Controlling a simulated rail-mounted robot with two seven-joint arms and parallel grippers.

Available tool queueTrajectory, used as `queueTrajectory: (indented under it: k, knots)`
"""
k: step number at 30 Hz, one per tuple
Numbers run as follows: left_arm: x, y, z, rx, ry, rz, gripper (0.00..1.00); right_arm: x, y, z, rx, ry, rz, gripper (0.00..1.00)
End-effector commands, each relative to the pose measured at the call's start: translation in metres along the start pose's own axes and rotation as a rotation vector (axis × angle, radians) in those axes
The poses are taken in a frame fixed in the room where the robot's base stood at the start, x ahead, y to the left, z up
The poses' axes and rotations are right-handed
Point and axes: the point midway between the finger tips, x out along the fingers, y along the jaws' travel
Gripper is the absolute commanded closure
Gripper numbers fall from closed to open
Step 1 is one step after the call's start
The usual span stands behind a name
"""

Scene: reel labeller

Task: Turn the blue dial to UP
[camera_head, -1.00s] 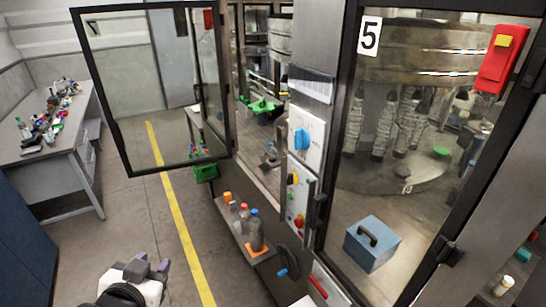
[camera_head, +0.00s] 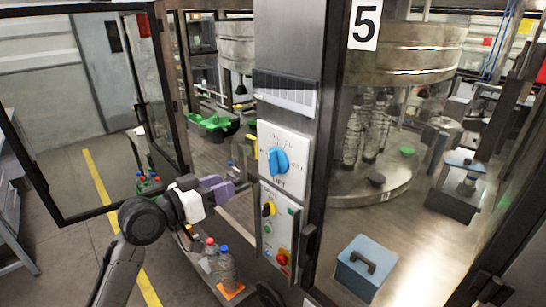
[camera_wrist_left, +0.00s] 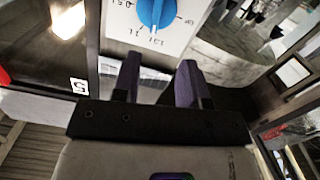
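The blue dial (camera_head: 278,161) sits on a white panel (camera_head: 285,187) with black markings, on the machine's steel post. The markings are too small to read surely in the head view. The dial also shows in the left wrist view (camera_wrist_left: 157,12), at the top, cut off by the frame edge. My left gripper (camera_head: 222,188) is left of the dial and a little lower, apart from it. In the left wrist view its two purple fingers (camera_wrist_left: 160,82) are spread with nothing between them. My right gripper is not in view.
Below the dial is a panel (camera_head: 277,226) with a yellow-black switch and red and green buttons. An open framed door (camera_head: 150,100) stands to the left. Bottles (camera_head: 222,265) stand on a low shelf. A blue box (camera_head: 366,266) is behind the right-hand window.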

Motion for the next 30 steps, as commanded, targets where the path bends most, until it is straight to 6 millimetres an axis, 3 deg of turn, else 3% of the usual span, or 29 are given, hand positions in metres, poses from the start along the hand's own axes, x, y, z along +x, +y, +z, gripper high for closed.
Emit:
queueTrajectory:
  k: [8, 21, 30]
  knots:
    - [0.015, 0.001, -0.012, 0.026, 0.057, -0.001, 0.61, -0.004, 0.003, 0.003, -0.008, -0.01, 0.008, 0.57]
    - [0.095, 0.001, -0.016, 0.025, 0.054, -0.002, 0.61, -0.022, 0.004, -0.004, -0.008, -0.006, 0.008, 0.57]
    - [0.128, 0.0, -0.017, 0.027, 0.055, -0.002, 0.61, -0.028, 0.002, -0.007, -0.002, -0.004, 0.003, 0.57]
